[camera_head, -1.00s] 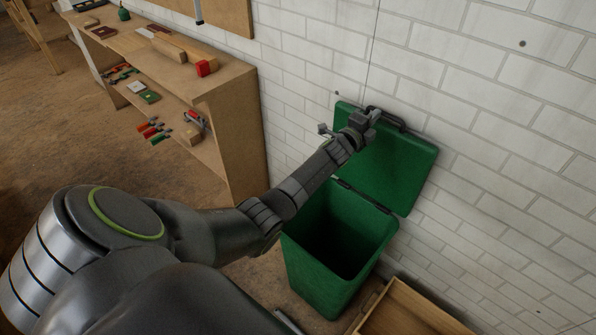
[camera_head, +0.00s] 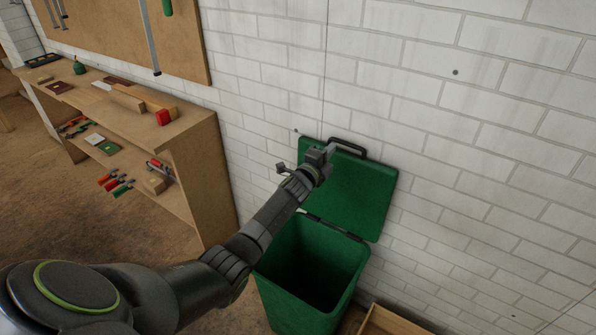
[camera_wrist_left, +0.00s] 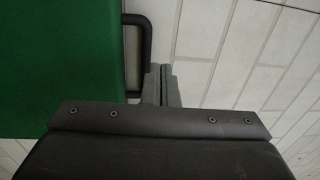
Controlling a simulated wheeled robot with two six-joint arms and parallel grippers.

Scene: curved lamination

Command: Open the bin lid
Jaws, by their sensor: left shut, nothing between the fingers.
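The green bin (camera_head: 301,270) stands against the white brick wall, and its inside shows dark and open from above. Its green lid (camera_head: 365,195) is swung up and leans back at the wall, with a black handle (camera_head: 347,148) on its top edge. My left gripper (camera_head: 327,153) is in front of the lid's upper part, just below and left of the handle. In the left wrist view the shut fingers (camera_wrist_left: 160,85) are beside the black handle (camera_wrist_left: 143,50) and the green lid (camera_wrist_left: 60,65). I cannot tell whether they touch. My right gripper is not in view.
A wooden box (camera_head: 390,322) lies on the floor right of the bin. A pegboard (camera_head: 110,30) hangs on the wall.

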